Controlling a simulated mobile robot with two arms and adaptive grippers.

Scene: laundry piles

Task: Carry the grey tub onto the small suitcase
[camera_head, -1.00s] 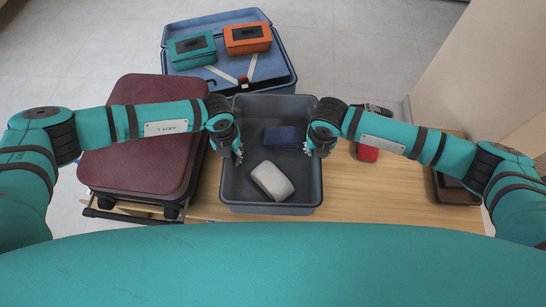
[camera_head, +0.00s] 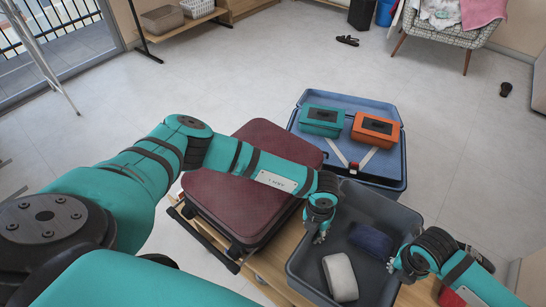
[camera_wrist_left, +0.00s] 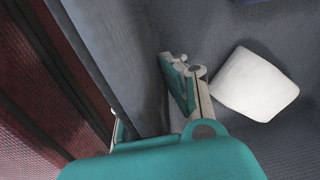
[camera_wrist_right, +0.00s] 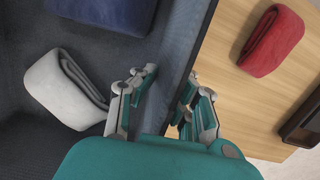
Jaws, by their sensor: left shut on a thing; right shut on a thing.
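The grey tub (camera_head: 374,203) stands on the wooden table, right of the small maroon suitcase (camera_head: 240,205). A white folded cloth (camera_head: 340,277) and a dark blue folded cloth (camera_head: 371,241) lie in it. My left gripper (camera_head: 320,236) is shut on the tub's left wall; the wall also shows in the left wrist view (camera_wrist_left: 110,60). My right gripper (camera_head: 393,267) is shut on the right wall, which runs between its fingers in the right wrist view (camera_wrist_right: 178,75). The suitcase lies flat, partly hidden behind my left arm.
An open blue suitcase (camera_head: 396,173) with a teal box (camera_head: 320,120) and an orange box (camera_head: 376,129) lies behind the tub. A red folded cloth (camera_wrist_right: 272,40) and a dark tray (camera_wrist_right: 304,122) are on the table (camera_wrist_right: 235,60) to the right.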

